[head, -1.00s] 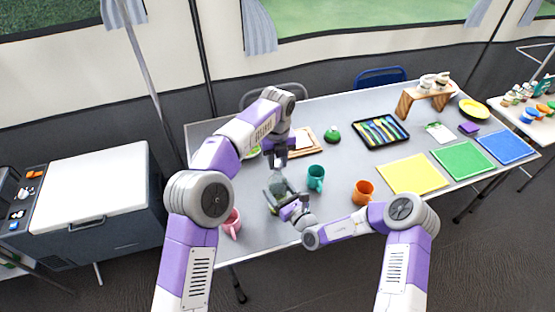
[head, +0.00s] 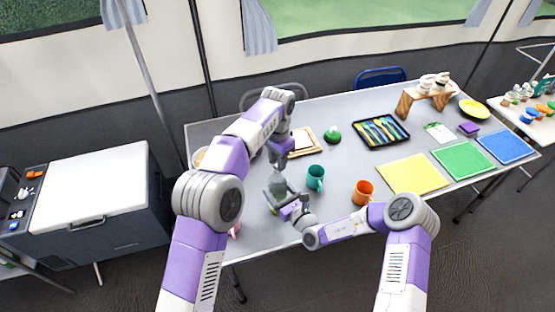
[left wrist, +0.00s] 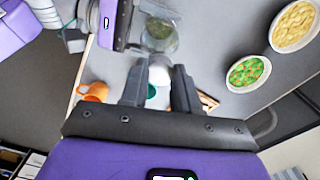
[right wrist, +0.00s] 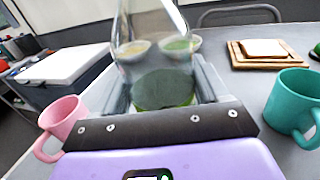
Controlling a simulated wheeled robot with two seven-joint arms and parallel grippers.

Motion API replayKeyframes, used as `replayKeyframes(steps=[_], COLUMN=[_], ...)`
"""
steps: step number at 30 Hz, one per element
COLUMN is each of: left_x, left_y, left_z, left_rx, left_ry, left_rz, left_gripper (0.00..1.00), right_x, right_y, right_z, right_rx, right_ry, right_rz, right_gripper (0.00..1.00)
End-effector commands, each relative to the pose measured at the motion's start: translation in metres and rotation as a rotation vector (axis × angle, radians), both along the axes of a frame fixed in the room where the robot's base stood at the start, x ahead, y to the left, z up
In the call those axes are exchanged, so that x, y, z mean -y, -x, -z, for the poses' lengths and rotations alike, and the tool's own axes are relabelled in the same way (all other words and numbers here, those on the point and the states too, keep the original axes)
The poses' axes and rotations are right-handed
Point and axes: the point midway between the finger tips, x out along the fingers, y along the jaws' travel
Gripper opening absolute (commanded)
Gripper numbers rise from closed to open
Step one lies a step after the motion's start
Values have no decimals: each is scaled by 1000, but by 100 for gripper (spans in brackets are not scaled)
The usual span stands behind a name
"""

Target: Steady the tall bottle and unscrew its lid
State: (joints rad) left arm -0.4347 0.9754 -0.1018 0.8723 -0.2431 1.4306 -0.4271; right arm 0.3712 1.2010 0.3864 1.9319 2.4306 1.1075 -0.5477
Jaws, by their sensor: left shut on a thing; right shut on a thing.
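The tall bottle (head: 278,184) is clear, with dark green at its base, and stands upright near the table's front left. My right gripper (head: 284,201) is shut around its lower body; in the right wrist view the glass (right wrist: 155,60) rises between the fingers (right wrist: 165,90). My left gripper (head: 281,168) is above the bottle.
A teal mug (head: 316,177) stands just right of the bottle and an orange mug (head: 363,192) farther right. A pink mug (right wrist: 62,122) is at the left, mostly behind my left arm in the head view. Two food bowls (left wrist: 248,73) (left wrist: 295,25) and wooden boards (head: 302,142) are nearby.

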Motion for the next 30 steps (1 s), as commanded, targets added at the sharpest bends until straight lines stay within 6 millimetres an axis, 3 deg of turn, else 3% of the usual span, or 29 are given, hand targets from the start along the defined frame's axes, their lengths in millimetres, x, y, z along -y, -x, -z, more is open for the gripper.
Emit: replayKeyframes(steps=[30], left_x=[1], left_y=[0], left_z=[-1], left_rx=[0], left_ry=[0], left_rz=[-2057], left_gripper=[0], right_x=[0], right_y=[0], right_z=[0], right_rx=[0], right_ry=[0], right_rz=[1], right_gripper=[0])
